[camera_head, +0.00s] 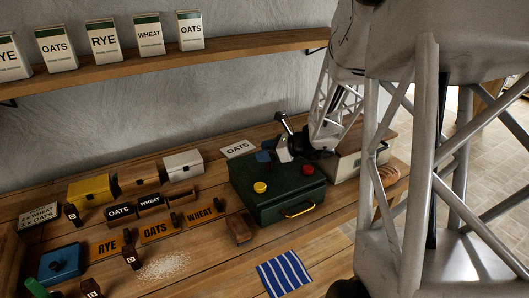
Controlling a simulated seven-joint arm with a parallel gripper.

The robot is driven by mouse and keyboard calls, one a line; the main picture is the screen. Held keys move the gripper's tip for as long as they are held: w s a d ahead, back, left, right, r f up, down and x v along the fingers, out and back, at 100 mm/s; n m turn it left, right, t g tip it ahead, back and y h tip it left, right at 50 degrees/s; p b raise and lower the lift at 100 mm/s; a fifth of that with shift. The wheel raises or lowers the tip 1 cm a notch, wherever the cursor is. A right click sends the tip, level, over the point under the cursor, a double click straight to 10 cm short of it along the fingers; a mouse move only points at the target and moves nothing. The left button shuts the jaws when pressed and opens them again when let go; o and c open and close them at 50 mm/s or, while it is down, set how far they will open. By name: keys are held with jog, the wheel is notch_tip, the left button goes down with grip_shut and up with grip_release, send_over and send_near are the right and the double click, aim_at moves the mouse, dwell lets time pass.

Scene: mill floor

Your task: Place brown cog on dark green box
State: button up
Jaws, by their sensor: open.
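The dark green box (285,208) stands on the wooden table, lid shut, with a yellow knob, a red knob and a yellow handle. My gripper (284,143) is open above the back part of this box. A small blue piece (263,157) shows beside the fingers; I cannot tell whether they touch it. A round brown thing (388,174), perhaps the brown cog, lies near the table's right end, partly hidden by my arm. No toothed edge is clear on it.
A brown block (239,229) stands left of the green box, and a striped blue cloth (284,273) lies in front. Yellow (90,190), brown and white boxes line the back left. Signs and a blue box (60,262) crowd the left. A pale box (345,165) stands behind right.

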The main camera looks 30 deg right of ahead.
jog(key=v, duration=1.1)
jog(key=shift+s+d+r, duration=0.2)
jog(key=shift+s+d, duration=0.05)
dwell(0.5)
jog(key=s+a+r+n+g+h, duration=0.1)
jog(key=s+a+r+n+g, duration=0.2)
jog(key=a+n, duration=0.45)
jog(key=s+a+n+g+h, duration=0.1)
jog(key=s+a+n+g, duration=0.3)
jog(key=a, duration=0.6)
jog(key=s+a+r+n+h, duration=0.1)
jog(key=s+a+n+h, duration=0.3)
jog(key=s+n, duration=0.3)
jog(key=s+a+r+n+h, duration=0.2)
jog(key=s+a+n+h, duration=0.1)
jog(key=s+n, duration=0.5)
jog(key=shift+s+a+r+h, duration=0.35)
jog(key=shift+s+a+h, duration=0.05)
jog(key=shift+s+a, duration=0.5)
